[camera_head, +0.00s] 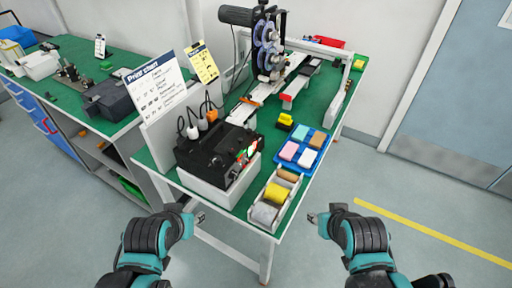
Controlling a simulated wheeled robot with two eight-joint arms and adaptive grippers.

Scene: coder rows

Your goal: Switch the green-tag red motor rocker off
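A black control box (205,158) sits on a white base near the front left of the green-topped bench. Its front panel, facing right, carries small red and green parts (246,156). The red motor rocker and its green tag are too small to tell apart there, as is the rocker's position. My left gripper (197,214) is in front of the bench, below and left of the box, apart from it. My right gripper (318,217) is in front of the bench, right of the front tray. Both look empty; their finger gaps are too small to judge.
A divided tray (264,214) with yellow and grey items stands at the bench's front corner. A blue tray (305,135) holds several coloured blocks. Behind stand a reel machine (268,60) and an upright sign (155,85). Plugged cables (205,112) rise behind the box. Floor at right is clear.

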